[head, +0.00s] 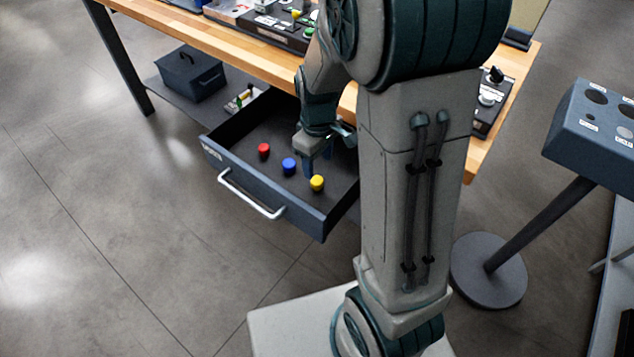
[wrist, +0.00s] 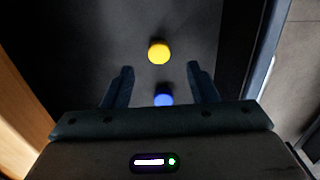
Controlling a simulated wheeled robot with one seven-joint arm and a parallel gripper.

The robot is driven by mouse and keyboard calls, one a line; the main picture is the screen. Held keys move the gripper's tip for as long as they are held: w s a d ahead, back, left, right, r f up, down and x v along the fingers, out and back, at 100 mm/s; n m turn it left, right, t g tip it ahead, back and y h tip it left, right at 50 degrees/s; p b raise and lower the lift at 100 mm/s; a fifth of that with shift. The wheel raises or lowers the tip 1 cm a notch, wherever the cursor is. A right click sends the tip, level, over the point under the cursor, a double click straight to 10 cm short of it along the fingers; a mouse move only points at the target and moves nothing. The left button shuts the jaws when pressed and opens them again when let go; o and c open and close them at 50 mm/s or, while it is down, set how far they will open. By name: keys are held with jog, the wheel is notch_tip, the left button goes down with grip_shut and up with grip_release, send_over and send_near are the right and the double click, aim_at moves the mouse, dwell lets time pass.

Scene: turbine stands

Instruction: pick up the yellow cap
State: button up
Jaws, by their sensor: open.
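The yellow cap (head: 317,183) stands in the open drawer (head: 270,204), near its front right corner. In the wrist view the yellow cap (wrist: 159,52) lies ahead of my fingertips, about midway between their lines. My gripper (head: 317,172) is over the drawer, open and empty. It also shows in the wrist view (wrist: 160,72), with the two fingers apart. A blue cap (head: 289,166) sits left of the yellow cap; in the wrist view the blue cap (wrist: 164,98) shows between the fingers, partly hidden by the gripper body. A red cap (head: 264,150) stands farther left in the drawer.
The wooden workbench (head: 240,37) with devices on top is above and behind the drawer. A dark bin (head: 190,73) sits on the lower shelf at left. A pedestal with a blue panel (head: 592,120) stands at right. The drawer walls surround the caps closely on the right.

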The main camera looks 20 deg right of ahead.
aim_at(317, 180)
jog(key=shift+w+f, duration=0.2)
jog(key=shift+f, duration=3.75)
grip_shut()
